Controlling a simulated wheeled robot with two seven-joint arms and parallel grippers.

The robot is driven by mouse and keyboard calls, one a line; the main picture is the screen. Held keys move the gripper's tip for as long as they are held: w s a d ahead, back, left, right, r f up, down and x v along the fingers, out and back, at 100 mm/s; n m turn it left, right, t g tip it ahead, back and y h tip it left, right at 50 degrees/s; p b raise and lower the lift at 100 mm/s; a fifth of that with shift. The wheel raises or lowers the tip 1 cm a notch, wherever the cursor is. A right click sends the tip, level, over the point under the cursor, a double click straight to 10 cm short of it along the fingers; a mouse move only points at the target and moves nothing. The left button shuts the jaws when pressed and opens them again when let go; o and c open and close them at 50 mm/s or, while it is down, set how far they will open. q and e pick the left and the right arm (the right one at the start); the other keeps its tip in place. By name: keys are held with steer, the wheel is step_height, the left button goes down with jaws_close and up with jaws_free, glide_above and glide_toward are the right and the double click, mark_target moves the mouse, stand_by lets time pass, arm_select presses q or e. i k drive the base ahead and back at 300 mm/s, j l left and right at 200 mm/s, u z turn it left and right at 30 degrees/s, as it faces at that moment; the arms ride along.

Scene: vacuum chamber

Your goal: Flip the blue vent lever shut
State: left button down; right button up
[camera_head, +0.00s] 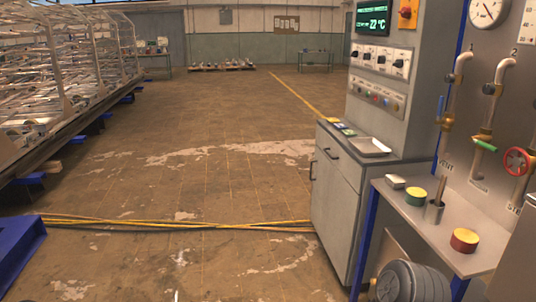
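The blue vent lever (441,108) is at the right side of the head view, on the leftmost pipe of the grey wall panel. Its blue handle stands about upright beside the pipe. A brass valve body (447,122) sits at its lower end, above lettering that appears to read VENT. Neither of my grippers is in view, and nothing touches the lever.
A green-handled valve (484,145) and a red handwheel (517,161) are right of the lever. Below, a small bench (448,240) holds round tins and a metal cup. A grey control cabinet (337,195) stands left of it. Yellow cables (170,224) cross the open floor.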

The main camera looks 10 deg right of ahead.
mark_target(441, 106)
steer(key=i+z, duration=0.35)
steer(key=i, duration=0.15)
steer(key=i+j+z, duration=0.1)
steer(key=i+z, duration=0.25)
steer(key=i+j+z, duration=0.3)
steer(key=i, duration=0.25)
steer(key=i+z, duration=0.35)
steer(key=i+j+z, duration=0.1)
steer(key=i+z, duration=0.25)
steer(key=i+j+z, duration=0.15)
steer(key=z, duration=0.15)
steer(key=j+u, duration=0.4)
steer(key=i+j+u, duration=0.2)
steer(key=j+u, duration=0.25)
steer(key=j, duration=0.1)
